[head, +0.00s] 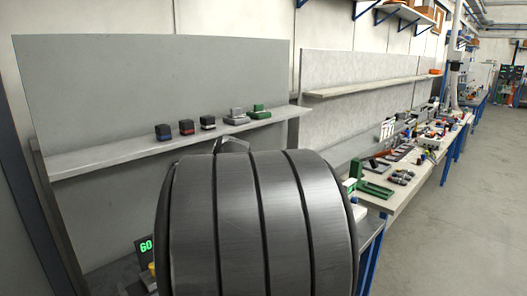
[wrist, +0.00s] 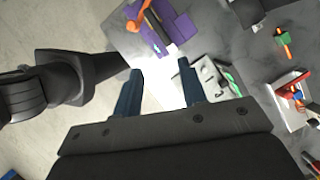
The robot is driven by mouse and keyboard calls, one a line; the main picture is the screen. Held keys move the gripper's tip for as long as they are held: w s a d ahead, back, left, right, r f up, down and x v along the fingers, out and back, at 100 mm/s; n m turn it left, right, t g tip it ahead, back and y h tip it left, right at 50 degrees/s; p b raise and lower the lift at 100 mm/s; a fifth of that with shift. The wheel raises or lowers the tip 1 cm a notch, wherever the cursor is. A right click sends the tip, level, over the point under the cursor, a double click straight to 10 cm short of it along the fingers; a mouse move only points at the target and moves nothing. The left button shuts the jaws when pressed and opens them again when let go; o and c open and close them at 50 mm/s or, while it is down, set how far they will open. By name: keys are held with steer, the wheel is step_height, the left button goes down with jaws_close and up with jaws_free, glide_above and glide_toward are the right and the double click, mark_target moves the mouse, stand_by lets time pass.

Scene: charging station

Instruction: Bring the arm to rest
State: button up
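My gripper (wrist: 159,66) shows in the wrist view with its two dark blue fingers spread apart. The fingers do not appear to touch anything. In the head view, a large dark grey link of my arm fills the lower middle and hides what is behind it. The gripper fingers cannot be made out there.
The wrist view shows a purple holder (wrist: 181,28), a pale grey device (wrist: 207,73) and a green-and-orange tool (wrist: 283,42) on a grey worktop. The head view shows a shelf (head: 100,156) with small blocks, a green display (head: 146,246) and a cluttered bench (head: 400,196).

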steer(key=n, duration=0.4)
steer(key=a+r+n+h, duration=0.1)
steer(key=n, duration=0.6)
steer(key=shift+s+a+r+n, duration=0.15)
steer(key=shift+s+a+n, duration=0.25)
steer(key=o, duration=1.3)
steer(key=shift+o, duration=0.3)
steer(key=s+a+r+m+h, duration=0.1)
steer(key=s+a+r+m, duration=0.2)
steer(key=s+a, duration=0.1)
steer(key=s+a+r+m+t+h, duration=0.1)
steer(key=s+a+r+m+h, duration=0.1)
steer(key=a, duration=0.4)
steer(key=shift+s+r+m+t, duration=0.35)
steer(key=shift+s+m, duration=0.55)
steer(key=shift+s, duration=0.35)
step_height(320, 180, down, 10)
steer(key=shift+a, duration=0.15)
